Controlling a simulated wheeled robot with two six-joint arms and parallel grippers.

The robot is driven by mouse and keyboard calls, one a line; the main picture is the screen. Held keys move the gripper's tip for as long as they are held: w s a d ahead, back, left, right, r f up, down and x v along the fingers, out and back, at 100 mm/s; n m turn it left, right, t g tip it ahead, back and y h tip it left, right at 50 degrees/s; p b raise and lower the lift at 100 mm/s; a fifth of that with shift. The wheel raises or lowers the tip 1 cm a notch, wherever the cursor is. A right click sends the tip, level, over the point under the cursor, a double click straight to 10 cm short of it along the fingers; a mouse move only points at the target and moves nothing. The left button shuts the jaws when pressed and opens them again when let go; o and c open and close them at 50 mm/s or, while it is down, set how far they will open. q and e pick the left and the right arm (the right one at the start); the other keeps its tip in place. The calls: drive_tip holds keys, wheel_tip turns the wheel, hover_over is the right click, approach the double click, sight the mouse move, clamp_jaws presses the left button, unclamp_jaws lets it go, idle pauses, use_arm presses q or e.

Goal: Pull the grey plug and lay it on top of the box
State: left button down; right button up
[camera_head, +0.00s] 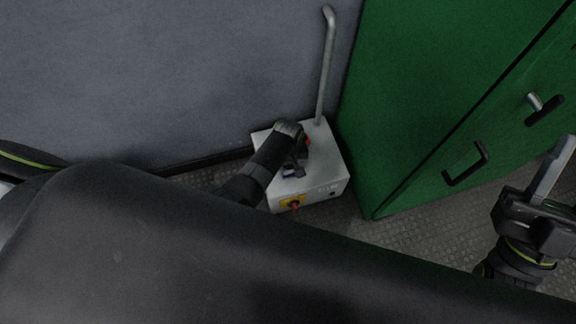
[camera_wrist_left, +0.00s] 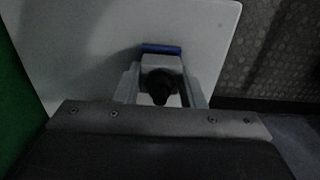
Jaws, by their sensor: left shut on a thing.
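The white box (camera_head: 328,176) stands on the floor against the wall, and its pale top fills much of the left wrist view (camera_wrist_left: 95,60). My left gripper (camera_head: 298,166) is low at the box top. In the left wrist view its two grey fingers (camera_wrist_left: 160,88) are shut on the grey plug (camera_wrist_left: 158,63), whose dark round end (camera_wrist_left: 158,84) faces the camera. A blue piece (camera_wrist_left: 161,48) lies just beyond the plug at the box. I cannot tell whether the plug is still seated. My right gripper (camera_head: 550,190) is at the right edge, away from the box.
A grey pipe (camera_head: 327,65) rises behind the box. A yellow plate with a red knob (camera_head: 293,203) is on the box front. A green cabinet (camera_head: 420,95) with black handles (camera_head: 466,165) stands close on the right. Patterned floor (camera_head: 385,233) is free in front.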

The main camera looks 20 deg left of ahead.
use_arm(q)
drive_tip(key=shift+r+p, duration=0.7)
drive_tip(key=shift+p, duration=0.05)
drive_tip(key=shift+r+p, duration=0.3)
drive_tip(key=shift+p, duration=0.05)
drive_tip(key=shift+r+p, duration=0.3)
drive_tip(key=shift+p, duration=0.05)
use_arm(e)
drive_tip(key=shift+w+d+f+m+g+h, duration=0.8)
drive_tip(key=shift+w+f+m+g, duration=0.45)
drive_tip(key=shift+f+g, duration=2.35)
drive_tip(key=shift+w+d+f+m+g+h, duration=0.9)
drive_tip(key=shift+f+g, duration=1.4)
drive_tip(key=shift+f, duration=2.5)
use_arm(q)
drive_tip(key=shift+r+p, duration=0.3)
drive_tip(key=shift+p, duration=0.05)
drive_tip(key=shift+r+p, duration=0.4)
drive_tip(key=shift+p, duration=0.05)
drive_tip(key=shift+r+p, duration=0.35)
drive_tip(key=shift+p, duration=0.05)
drive_tip(key=shift+r+p, duration=0.35)
drive_tip(key=shift+p, duration=0.05)
use_arm(e)
drive_tip(key=s+a+f+m+g+y, duration=0.1)
drive_tip(key=s+a+f+g, duration=0.3)
drive_tip(key=s+f+g, duration=0.7)
drive_tip(key=shift+s+f+g+y, duration=0.4)
drive_tip(key=shift+s+f+y, duration=0.45)
drive_tip(key=shift+f, duration=0.7)
